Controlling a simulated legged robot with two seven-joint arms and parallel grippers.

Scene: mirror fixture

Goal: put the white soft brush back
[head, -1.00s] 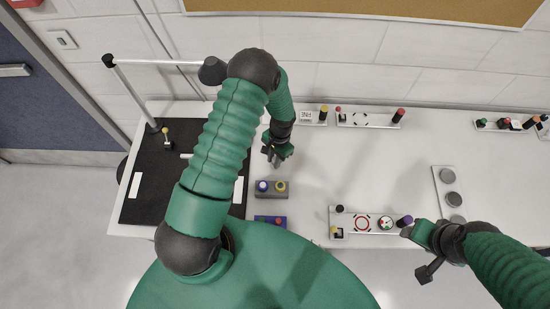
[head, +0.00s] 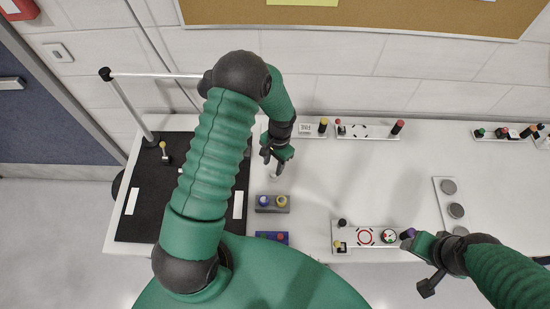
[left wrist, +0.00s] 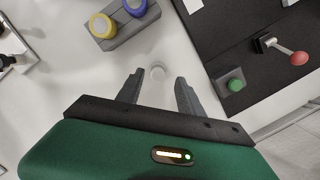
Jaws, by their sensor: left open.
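A small white round piece (left wrist: 157,72), which may be the white soft brush, stands on the table between the open fingers of my left gripper (left wrist: 158,90) in the left wrist view. In the head view my left gripper (head: 271,160) is just over the white table, behind a grey block with blue and yellow rings (head: 272,204). That block also shows in the left wrist view (left wrist: 124,36). The white piece is largely hidden in the head view. My right gripper (head: 424,247) is beside a purple knob (head: 407,234); its jaw state is unclear.
A black mat (head: 150,207) with a white rail is on the left. A blue block (head: 271,237) is in front of the grey one. A plate with dials (head: 365,237) lies front right, and grey discs (head: 456,210) further right. The middle of the table (head: 350,180) is clear.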

